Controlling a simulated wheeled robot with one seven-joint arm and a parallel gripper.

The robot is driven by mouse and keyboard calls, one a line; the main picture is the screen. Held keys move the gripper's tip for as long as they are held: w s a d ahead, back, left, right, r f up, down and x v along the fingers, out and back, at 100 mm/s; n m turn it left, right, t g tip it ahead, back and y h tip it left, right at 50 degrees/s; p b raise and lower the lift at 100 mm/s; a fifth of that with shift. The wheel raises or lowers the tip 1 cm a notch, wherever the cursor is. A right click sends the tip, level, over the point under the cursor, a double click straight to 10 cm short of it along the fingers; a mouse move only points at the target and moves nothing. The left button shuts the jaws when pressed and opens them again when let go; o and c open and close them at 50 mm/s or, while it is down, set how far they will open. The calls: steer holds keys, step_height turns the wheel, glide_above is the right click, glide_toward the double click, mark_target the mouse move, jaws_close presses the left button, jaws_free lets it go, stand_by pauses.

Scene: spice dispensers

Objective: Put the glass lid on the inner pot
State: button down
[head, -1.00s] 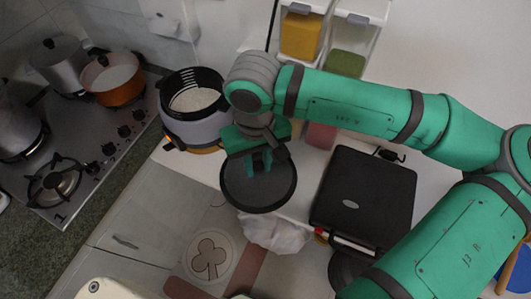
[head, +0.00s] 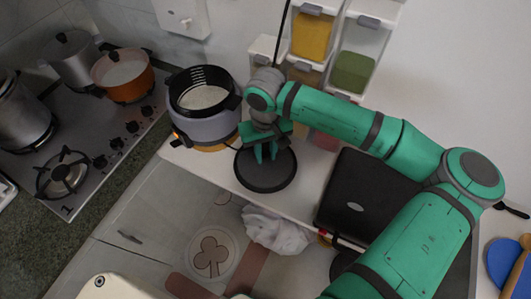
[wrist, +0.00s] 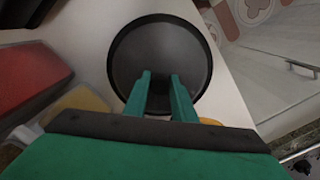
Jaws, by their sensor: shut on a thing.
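The glass lid (head: 265,172) is a dark round disc with a darker rim. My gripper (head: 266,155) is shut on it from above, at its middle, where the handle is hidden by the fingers. The lid is just right of and in front of the cooker, over the counter's front edge. The wrist view shows the same lid (wrist: 160,40) beyond my two close green fingers (wrist: 160,82). The inner pot (head: 203,97), pale inside, sits in the open grey-and-black cooker (head: 205,128). Nothing covers the pot.
Spice dispensers (head: 352,70) stand at the back, behind my arm. A black case (head: 345,200) lies on the counter to the right of the lid. A stove (head: 90,150) with several pots is at the left. A white bag (head: 275,232) hangs below the lid.

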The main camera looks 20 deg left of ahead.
steer(key=shift+f, duration=0.3)
steer(key=c, duration=1.5)
jaws_free()
steer(key=shift+d, duration=0.1)
steer(key=shift+s+a, duration=0.1)
steer(key=shift+a, duration=0.1)
steer(key=shift+d, duration=0.1)
